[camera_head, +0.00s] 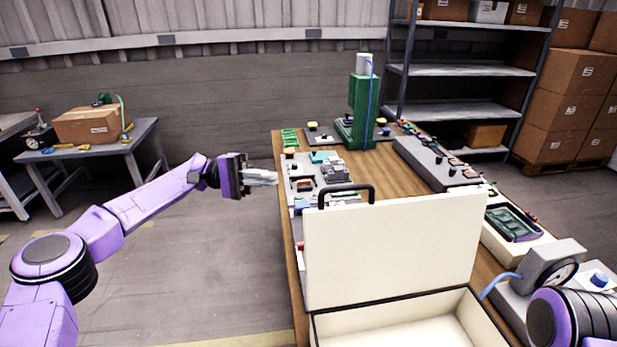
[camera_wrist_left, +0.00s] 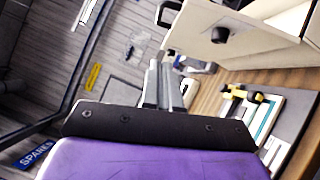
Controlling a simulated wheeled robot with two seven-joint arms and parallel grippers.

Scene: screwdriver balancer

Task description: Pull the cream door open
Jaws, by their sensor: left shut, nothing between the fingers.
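The cream door (camera_head: 395,250) is a flat cream panel standing upright at the back of an open cream box on the table. A black handle (camera_head: 346,192) rises at its top left. In the left wrist view, a cream panel (camera_wrist_left: 260,40) shows at the upper right with a dark round part, and a black loop handle (camera_wrist_left: 168,12) lies beside it. My left gripper (camera_head: 276,178) is shut and empty by the table's left edge, left of the handle and apart from it. Its fingers (camera_wrist_left: 165,62) also show in the left wrist view. My right gripper is out of view.
The wooden table (camera_head: 405,185) carries a green press (camera_head: 360,110), grey trays of parts and a gauge unit (camera_head: 548,268) at the right. The floor left of the table is clear up to a side bench (camera_head: 95,150) with a cardboard box.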

